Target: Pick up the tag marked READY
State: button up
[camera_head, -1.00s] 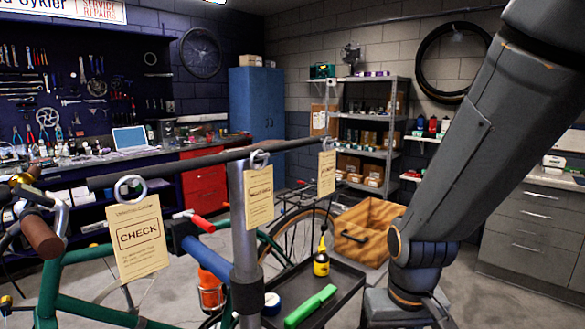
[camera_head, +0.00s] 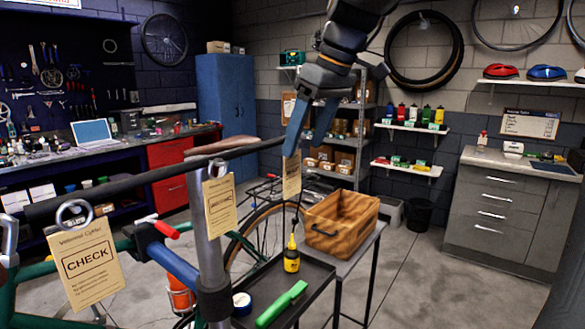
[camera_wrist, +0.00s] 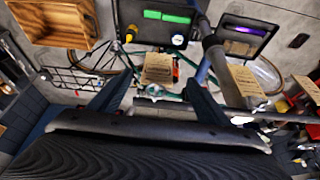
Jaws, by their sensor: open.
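Three cream tags hang by rings from a dark horizontal bar. The left tag (camera_head: 85,264) reads CHECK. The middle tag (camera_head: 220,206) and the far tag (camera_head: 292,176) have print too small to read, so I cannot tell which one says READY. My gripper (camera_head: 306,148) is open and empty, fingers pointing down at the bar's far end, partly in front of the far tag. In the wrist view, one tag (camera_wrist: 158,68) shows between my two spread fingers, apart from them. Another tag (camera_wrist: 246,80) is right of the right finger.
The bar (camera_head: 130,187) runs above a green bike in a stand, with a grey post (camera_head: 207,235). A black tray (camera_head: 312,283) holds a yellow bottle (camera_head: 291,255) and a green tool (camera_head: 281,304). A wooden crate (camera_head: 342,222) stands behind it. Floor at right is clear.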

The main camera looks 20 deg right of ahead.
aim_at(293, 159)
jog(key=shift+w+a+r+p+x, duration=0.15)
jog(key=shift+p+x, duration=0.4)
jog(key=shift+x, duration=0.65)
jog(key=shift+w+r+p+x, duration=0.1)
jog(key=shift+w+p+x, duration=0.35)
jog(key=shift+x, duration=0.75)
jog(key=shift+w+a+p+x, duration=0.1)
jog(key=shift+p+x, duration=0.55)
jog(key=shift+x, duration=0.55)
jog(key=shift+s, duration=0.1)
jog(key=shift+c, duration=0.4)
jog(key=c, duration=1)
